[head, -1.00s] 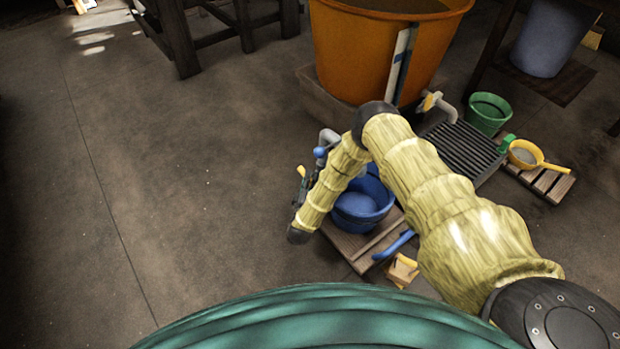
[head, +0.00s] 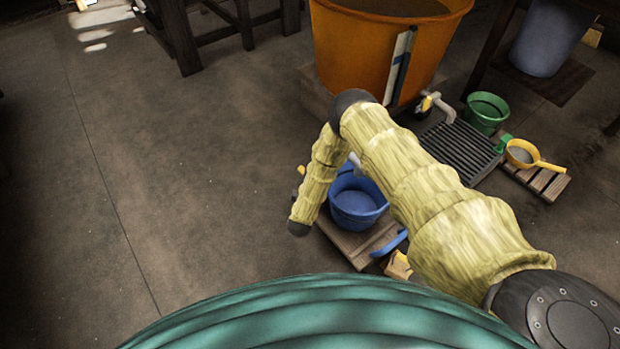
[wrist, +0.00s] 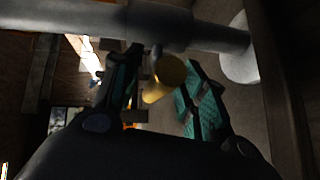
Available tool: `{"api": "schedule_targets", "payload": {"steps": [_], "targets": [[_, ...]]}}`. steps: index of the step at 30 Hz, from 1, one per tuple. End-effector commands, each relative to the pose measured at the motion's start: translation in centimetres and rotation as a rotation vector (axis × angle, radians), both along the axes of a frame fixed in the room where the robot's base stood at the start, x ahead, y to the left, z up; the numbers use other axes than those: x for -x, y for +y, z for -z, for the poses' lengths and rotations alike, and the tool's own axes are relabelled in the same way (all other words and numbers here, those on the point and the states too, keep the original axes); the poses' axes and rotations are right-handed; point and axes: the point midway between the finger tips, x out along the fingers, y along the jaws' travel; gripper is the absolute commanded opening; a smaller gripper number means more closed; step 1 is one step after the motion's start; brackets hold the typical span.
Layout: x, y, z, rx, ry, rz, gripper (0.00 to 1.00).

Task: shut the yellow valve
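In the wrist view a yellow round-ended valve handle (wrist: 171,71) sits between the two fingers of my gripper (wrist: 163,88). The fingers, with teal pads, are spread apart, with visible room between the handle and the right pad. I cannot tell whether the left finger touches it. A grey pipe (wrist: 90,18) crosses above the handle. In the head view my forearm hides the gripper. A small yellow piece (head: 301,170) shows just left of the forearm; I cannot tell whether it is the same handle. Another yellow handle (head: 429,101) is on a pipe at the orange vat's right.
The orange vat (head: 350,50) stands behind my arm. A blue bucket (head: 357,205) sits on a wooden pallet (head: 345,240) beside my forearm. A dark grate (head: 460,150), a green bucket (head: 486,112) and a yellow pan (head: 522,153) are at right. The floor at left is clear.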

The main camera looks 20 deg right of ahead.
Motion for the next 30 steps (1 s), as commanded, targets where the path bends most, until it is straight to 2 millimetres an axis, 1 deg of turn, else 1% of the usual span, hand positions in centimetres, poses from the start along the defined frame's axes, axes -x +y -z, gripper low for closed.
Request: {"api": "schedule_targets", "payload": {"steps": [7, 11, 14, 24, 30], "targets": [[0.1, -0.1, 0.0, 0.001, -0.001, 0.001, 0.42], [0.7, 0.3, -0.1, 0.0, 0.002, 0.001, 0.42], [1.8, 0.9, -0.3, 0.0, 0.001, 0.0, 0.42], [7.2, 3.8, -1.2, 0.0, 0.002, -0.002, 0.42], [9.5, 4.9, -1.6, 0.0, 0.001, -0.001, 0.42]]}}
